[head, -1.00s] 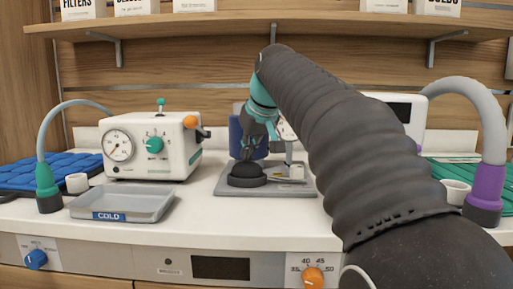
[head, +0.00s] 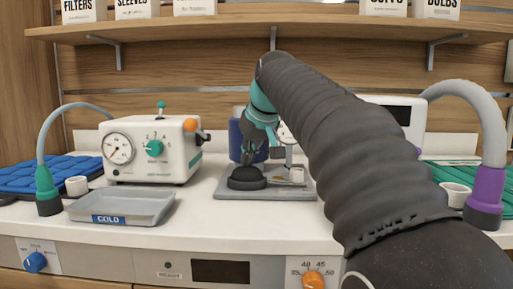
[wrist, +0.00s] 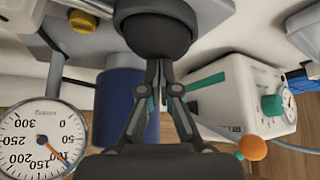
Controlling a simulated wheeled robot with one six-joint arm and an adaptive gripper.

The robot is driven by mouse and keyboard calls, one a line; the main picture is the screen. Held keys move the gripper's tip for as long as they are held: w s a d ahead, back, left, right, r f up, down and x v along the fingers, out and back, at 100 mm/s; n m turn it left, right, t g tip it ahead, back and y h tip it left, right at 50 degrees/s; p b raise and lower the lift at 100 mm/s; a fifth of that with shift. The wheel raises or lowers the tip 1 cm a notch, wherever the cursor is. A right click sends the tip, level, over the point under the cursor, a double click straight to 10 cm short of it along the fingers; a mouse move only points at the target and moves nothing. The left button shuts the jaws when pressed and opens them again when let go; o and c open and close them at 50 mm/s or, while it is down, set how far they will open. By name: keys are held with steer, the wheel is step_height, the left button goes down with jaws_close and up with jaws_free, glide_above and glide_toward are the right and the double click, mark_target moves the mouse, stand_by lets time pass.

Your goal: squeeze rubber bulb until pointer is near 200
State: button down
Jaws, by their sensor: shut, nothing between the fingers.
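The black rubber bulb (head: 247,174) sits on a grey base plate (head: 232,195) in the head view. It also shows at the top of the wrist view (wrist: 155,30). My gripper (head: 250,158) points down at the bulb's top, fingers together with nothing between them. In the wrist view the fingertips (wrist: 158,72) are at the near side of the bulb; whether they touch it I cannot tell. The round gauge (wrist: 40,135) appears upside down in the wrist view, its orange pointer (wrist: 56,152) at about 100. In the head view the gauge is mostly hidden by my arm.
A dark blue cylinder (head: 236,140) stands behind the bulb. A white machine (head: 153,148) with a teal knob is at left, with a grey COLD tray (head: 122,207) in front. A purple-ended hose (head: 484,197) and a white cup (head: 455,194) are at right.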

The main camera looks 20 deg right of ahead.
steer(key=shift+r, duration=0.3)
steer(key=shift+f, duration=0.2)
steer(key=shift+f+b, duration=0.7)
steer(key=shift+f, duration=0.25)
steer(key=shift+r+p, duration=0.75)
steer(key=shift+r, duration=0.4)
stand_by(0.8)
steer(key=shift+f, duration=0.15)
